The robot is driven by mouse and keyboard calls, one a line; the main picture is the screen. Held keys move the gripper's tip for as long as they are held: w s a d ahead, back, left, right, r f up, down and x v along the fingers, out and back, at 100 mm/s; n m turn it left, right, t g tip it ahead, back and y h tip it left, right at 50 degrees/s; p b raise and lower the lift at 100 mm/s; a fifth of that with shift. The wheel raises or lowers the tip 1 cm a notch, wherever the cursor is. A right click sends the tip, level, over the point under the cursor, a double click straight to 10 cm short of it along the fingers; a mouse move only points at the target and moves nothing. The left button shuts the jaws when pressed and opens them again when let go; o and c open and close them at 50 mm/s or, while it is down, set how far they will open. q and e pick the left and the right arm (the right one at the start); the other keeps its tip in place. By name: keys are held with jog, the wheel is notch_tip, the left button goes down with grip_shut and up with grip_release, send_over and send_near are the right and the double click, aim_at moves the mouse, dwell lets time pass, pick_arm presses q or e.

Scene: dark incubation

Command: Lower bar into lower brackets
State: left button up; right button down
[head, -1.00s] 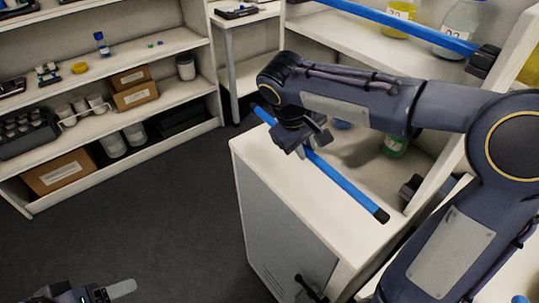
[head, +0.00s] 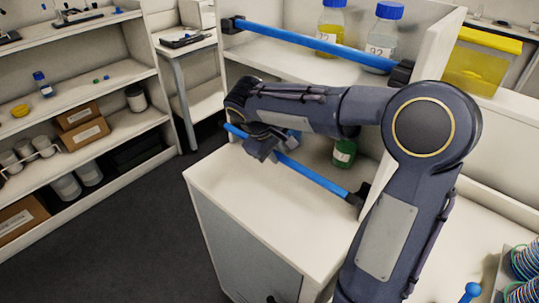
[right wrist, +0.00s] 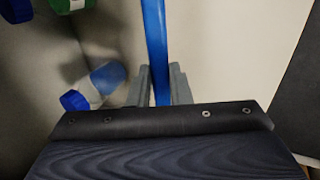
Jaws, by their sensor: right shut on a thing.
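The blue lower bar (head: 315,177) slants across the open front of the lower shelf bay, above the white cabinet top. My right gripper (head: 270,148) is shut on it left of its middle. In the right wrist view the bar (right wrist: 155,45) runs between the two grey fingers (right wrist: 160,88). The bar's right end is close to the dark lower right bracket (head: 359,194); I cannot tell whether it is seated. Its left end shows just below my wrist, and the lower left bracket cannot be made out. My left gripper is out of view.
A blue upper bar (head: 290,41) spans dark brackets above, before bottles with blue caps (head: 385,35). A green bottle (head: 344,152) stands behind the lower bar. The white cabinet top (head: 250,195) in front is clear. My right arm passes close to the right side panel.

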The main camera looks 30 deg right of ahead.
jog(key=shift+w+d+f+b, duration=0.3)
jog(key=shift+d+f, duration=0.35)
jog(key=shift+d, duration=0.55)
jog(key=shift+w+d+f+b, duration=0.35)
jog(key=shift+d+f, duration=0.3)
jog(key=shift+d, duration=0.5)
jog(key=shift+w+d+f+b, duration=0.15)
jog(key=shift+w+d+f, duration=0.4)
jog(key=shift+d, duration=0.65)
jog(key=shift+s+f, duration=0.1)
jog(key=shift+s, duration=0.05)
jog(key=c, duration=1.3)
grip_release()
jog(key=shift+o, duration=0.2)
jog(key=w+v, duration=0.1)
jog(key=v, duration=0.6)
jog(key=shift+s+a+r, duration=0.2)
jog(key=shift+s+r, duration=0.2)
jog(key=shift+s, duration=0.15)
